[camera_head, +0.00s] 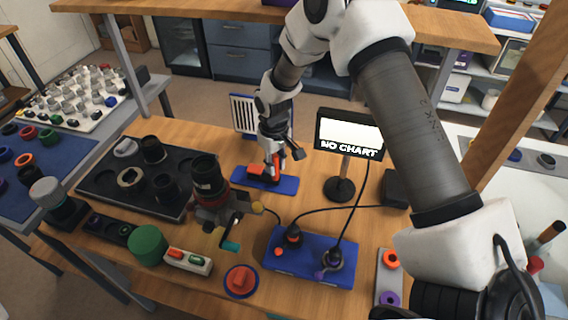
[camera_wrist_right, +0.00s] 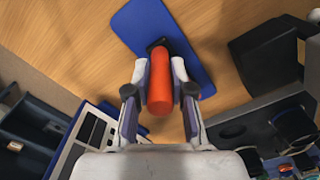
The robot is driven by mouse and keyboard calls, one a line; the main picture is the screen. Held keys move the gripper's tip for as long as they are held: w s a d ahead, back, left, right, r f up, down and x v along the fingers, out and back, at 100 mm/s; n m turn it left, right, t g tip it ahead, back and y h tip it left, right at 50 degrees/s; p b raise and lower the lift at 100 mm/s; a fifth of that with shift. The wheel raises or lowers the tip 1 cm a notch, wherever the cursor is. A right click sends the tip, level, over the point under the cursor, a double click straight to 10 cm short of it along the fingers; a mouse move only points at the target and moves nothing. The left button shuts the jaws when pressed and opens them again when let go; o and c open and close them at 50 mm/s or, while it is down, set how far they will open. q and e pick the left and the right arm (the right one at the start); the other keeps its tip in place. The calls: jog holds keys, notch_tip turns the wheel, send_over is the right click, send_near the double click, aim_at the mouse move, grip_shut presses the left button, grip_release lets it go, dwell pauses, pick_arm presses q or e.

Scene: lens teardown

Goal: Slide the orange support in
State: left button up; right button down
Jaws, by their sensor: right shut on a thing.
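The orange support (camera_wrist_right: 160,80) shows in the right wrist view as a rounded orange bar between the two fingers of my right gripper (camera_wrist_right: 160,82). The gripper is shut on it. A blue plate (camera_wrist_right: 190,50) lies below it, with a dark piece at the bar's far end. In the head view my right gripper (camera_head: 271,170) points down over the blue plate (camera_head: 287,186), and the orange support (camera_head: 257,170) shows partly beside the fingers. I cannot tell whether it touches the plate. My left gripper is not in view.
A white slatted panel (camera_head: 243,113) stands behind the plate, and a "NO CHART" display (camera_head: 349,134) stands to its right. A dark lens (camera_head: 208,177) in a holder stands at the left. A blue box with cables (camera_head: 310,258) sits in front. Bare wood surrounds the plate.

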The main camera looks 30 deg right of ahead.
aim_at(262, 170)
jog(key=w+a, duration=0.2)
jog(key=w, duration=0.1)
jog(key=shift+a+f, duration=0.1)
jog(key=shift+a, duration=0.2)
jog(key=shift+s+d, duration=0.2)
jog(key=shift+d, duration=0.05)
jog(key=shift+w+a, duration=0.1)
jog(key=c, duration=1)
grip_release()
jog(key=shift+w+a, duration=0.1)
jog(key=shift+a, duration=0.1)
notch_tip(262, 170, up, 12)
jog(key=shift+r, duration=0.1)
jog(key=shift+w, duration=0.1)
